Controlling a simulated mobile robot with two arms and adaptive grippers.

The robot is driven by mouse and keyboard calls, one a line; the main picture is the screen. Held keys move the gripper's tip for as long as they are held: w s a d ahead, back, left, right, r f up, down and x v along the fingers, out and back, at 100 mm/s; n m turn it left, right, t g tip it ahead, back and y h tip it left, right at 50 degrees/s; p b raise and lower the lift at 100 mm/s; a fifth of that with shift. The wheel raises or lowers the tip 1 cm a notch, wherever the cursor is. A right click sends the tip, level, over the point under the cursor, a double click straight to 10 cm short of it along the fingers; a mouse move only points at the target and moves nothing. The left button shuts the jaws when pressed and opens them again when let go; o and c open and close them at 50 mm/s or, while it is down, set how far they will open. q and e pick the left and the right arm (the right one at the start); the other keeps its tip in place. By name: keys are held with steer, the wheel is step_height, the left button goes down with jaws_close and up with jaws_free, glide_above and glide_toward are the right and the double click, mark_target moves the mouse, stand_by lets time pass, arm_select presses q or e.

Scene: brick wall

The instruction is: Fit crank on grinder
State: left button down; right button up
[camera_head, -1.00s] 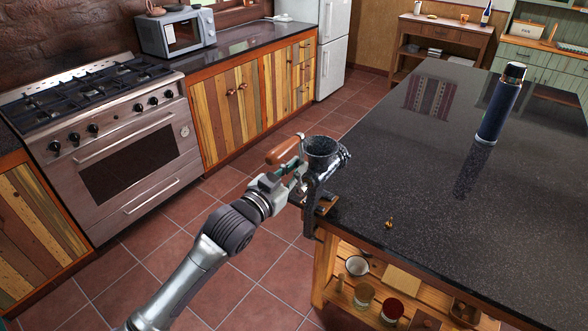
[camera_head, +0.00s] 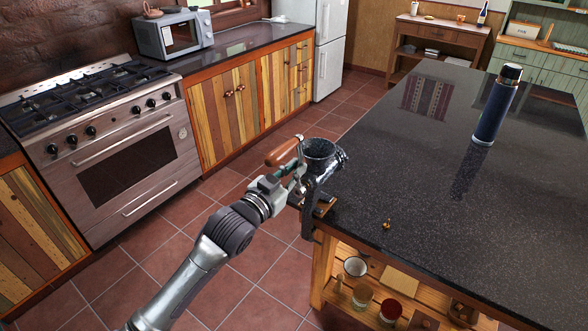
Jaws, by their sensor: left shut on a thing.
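The dark metal grinder (camera_head: 319,162) is clamped at the near left corner of the black countertop, its round hopper facing up. My left gripper (camera_head: 290,184) is beside the grinder's left side, shut on the crank. The crank's brown wooden handle (camera_head: 281,152) sticks up to the left above the gripper, with its metal arm running down into the jaws. The crank's lower end is hidden by the gripper, so I cannot tell whether it is seated on the grinder's shaft. A small brass-coloured piece (camera_head: 386,224) lies on the countertop. My right gripper is out of view.
The black countertop (camera_head: 430,160) is mostly clear, with a dark blue bottle (camera_head: 495,105) standing at the back right. A wooden shelf with jars (camera_head: 390,311) and a white mug (camera_head: 355,266) is below. A stove (camera_head: 110,150) stands at the left across open tiled floor.

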arm_select(q)
steer(key=shift+w+d, duration=0.2)
steer(key=shift+w, duration=0.05)
stand_by(0.5)
steer(key=shift+p, duration=0.3)
steer(key=shift+w+d, duration=0.15)
steer(key=shift+w, duration=0.1)
stand_by(0.4)
steer(key=shift+r+p, duration=0.1)
steer(key=shift+p, duration=0.5)
stand_by(0.9)
stand_by(0.4)
steer(key=c, duration=1.1)
jaws_free()
steer(key=shift+c, duration=0.5)
